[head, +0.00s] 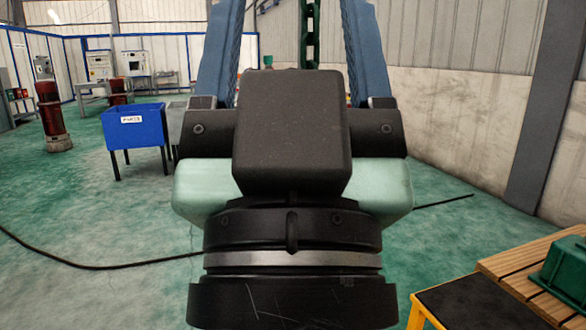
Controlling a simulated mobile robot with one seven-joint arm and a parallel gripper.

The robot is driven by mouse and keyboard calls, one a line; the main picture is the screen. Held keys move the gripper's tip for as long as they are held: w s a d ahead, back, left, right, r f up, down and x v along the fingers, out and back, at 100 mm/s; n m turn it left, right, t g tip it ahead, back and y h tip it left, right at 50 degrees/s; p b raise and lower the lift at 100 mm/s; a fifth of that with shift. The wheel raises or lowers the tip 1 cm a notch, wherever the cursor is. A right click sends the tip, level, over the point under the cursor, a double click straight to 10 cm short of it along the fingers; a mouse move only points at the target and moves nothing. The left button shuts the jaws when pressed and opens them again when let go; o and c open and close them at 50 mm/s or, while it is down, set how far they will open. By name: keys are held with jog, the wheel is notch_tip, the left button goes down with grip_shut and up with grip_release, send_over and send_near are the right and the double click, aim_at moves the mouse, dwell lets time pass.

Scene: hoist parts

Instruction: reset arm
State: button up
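My gripper (291,45) fills the middle of the head view, with its dark wrist and pale green body at the bottom centre. Its two blue fingers point up and away and stand wide apart. The fingertips are cut off by the top edge of the picture. I see nothing held in the visible gap between the fingers. My gripper and wrist hide the floor straight ahead.
A blue bin on legs (137,131) and a red-brown cylinder (50,108) stand at left. A black cable (120,266) crosses the green floor. At lower right are a wooden slatted surface (524,264), a green part (563,270) and a black-topped yellow stand (470,302).

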notch_tip(320, 180, up, 30)
jog(key=p, duration=2.7)
jog(key=shift+p, duration=0.35)
